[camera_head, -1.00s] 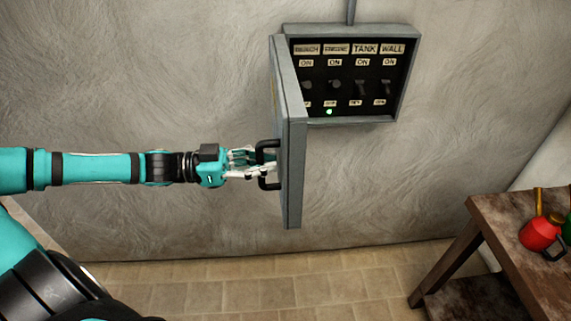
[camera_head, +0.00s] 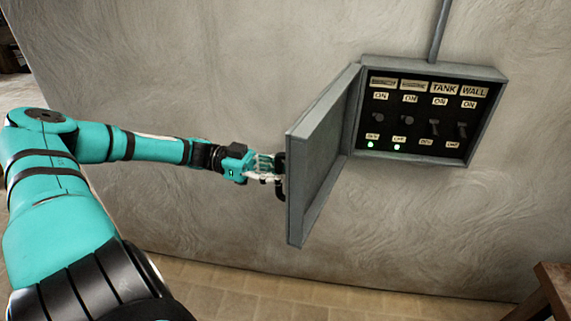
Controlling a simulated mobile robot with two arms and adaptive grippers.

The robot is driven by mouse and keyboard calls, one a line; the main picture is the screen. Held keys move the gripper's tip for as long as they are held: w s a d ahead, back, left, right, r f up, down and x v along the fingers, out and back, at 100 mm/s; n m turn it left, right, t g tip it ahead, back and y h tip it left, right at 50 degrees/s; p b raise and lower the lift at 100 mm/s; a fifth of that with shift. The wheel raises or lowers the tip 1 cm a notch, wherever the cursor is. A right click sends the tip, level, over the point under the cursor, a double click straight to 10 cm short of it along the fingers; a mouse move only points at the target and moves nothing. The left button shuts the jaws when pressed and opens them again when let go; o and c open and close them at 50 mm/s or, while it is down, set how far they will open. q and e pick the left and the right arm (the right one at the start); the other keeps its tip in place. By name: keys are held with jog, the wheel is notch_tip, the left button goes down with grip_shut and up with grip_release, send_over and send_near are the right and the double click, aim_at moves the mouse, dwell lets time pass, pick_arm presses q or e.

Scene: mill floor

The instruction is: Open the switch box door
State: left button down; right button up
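The grey switch box (camera_head: 493,147) is on the wall at the right. Its door (camera_head: 322,160) stands wide open, swung out to the left, with its inner face showing. The black door handle (camera_head: 281,186) is on the outer face, mostly hidden behind the door's edge. My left gripper (camera_head: 268,168) is at the handle, its fingers appearing shut on it. Part of the fingertips is hidden. My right gripper is not in view.
Inside the box are several black switches (camera_head: 434,127) under labels, with two green lights lit below the left ones. The corner of a brown wooden table (camera_head: 553,291) is at the lower right. Tiled floor (camera_head: 240,292) runs along the wall.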

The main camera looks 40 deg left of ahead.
pick_arm(q)
jog(key=shift+f, duration=0.1)
jog(key=c, duration=1.6)
grip_release()
jog(key=shift+s, duration=0.2)
jog(key=shift+o, duration=0.2)
jog(key=shift+a, duration=0.15)
jog(key=shift+a, duration=0.3)
jog(key=v, duration=1.1)
jog(key=shift+s, duration=0.2)
